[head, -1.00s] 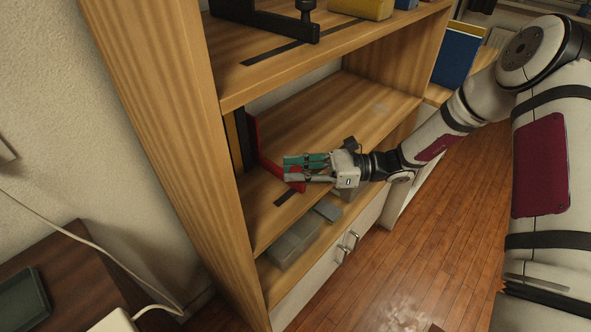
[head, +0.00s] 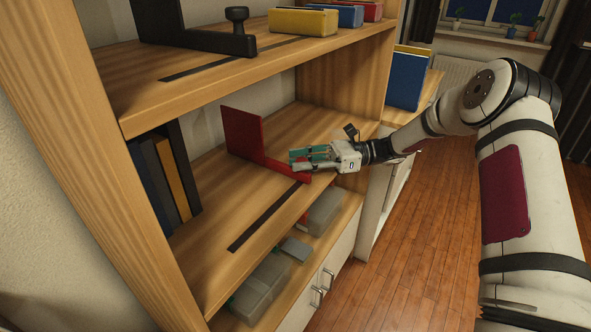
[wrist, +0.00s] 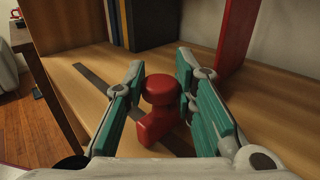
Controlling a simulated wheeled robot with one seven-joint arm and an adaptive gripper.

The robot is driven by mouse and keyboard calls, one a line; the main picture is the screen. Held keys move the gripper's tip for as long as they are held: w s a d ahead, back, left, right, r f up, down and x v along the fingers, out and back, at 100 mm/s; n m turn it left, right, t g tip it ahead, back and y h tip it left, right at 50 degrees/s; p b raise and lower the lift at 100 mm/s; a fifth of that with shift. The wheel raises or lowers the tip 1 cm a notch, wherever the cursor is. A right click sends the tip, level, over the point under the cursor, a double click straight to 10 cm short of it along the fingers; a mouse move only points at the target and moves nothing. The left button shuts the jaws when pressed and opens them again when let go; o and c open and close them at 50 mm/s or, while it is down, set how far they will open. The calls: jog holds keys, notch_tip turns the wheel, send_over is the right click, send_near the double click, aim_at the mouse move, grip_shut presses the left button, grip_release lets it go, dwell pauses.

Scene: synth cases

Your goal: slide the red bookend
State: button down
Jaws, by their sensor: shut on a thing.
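The red bookend (head: 243,132) stands upright on the middle shelf (head: 200,255), its low arm reaching to the shelf's front. A round red knob (wrist: 160,86) tops the front end of that arm in the wrist view. My gripper (head: 302,160) comes in from the right and is shut on this knob, with a teal-padded finger on each side. The bookend's tall plate also shows at the upper right of the wrist view. A dark strip (head: 265,217) runs along the shelf's front, left of the bookend. Dark and tan books (head: 171,180) stand at the shelf's left end, apart from the bookend.
The upper shelf holds a black bookend (head: 205,38) and yellow (head: 302,21), blue (head: 336,16) and red boxes. Grey bins (head: 262,283) sit below. A side panel (head: 345,85) bounds the shelf on the right. Bare shelf lies between books and bookend.

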jog(key=shift+w+d, duration=0.15)
jog(key=c, duration=1.3)
grip_release()
jog(key=shift+c, duration=0.2)
jog(key=shift+d, duration=0.1)
jog(key=w+d, duration=0.1)
jog(key=d, duration=1)
jog(key=shift+w+d, duration=0.25)
jog(key=shift+d, duration=0.1)
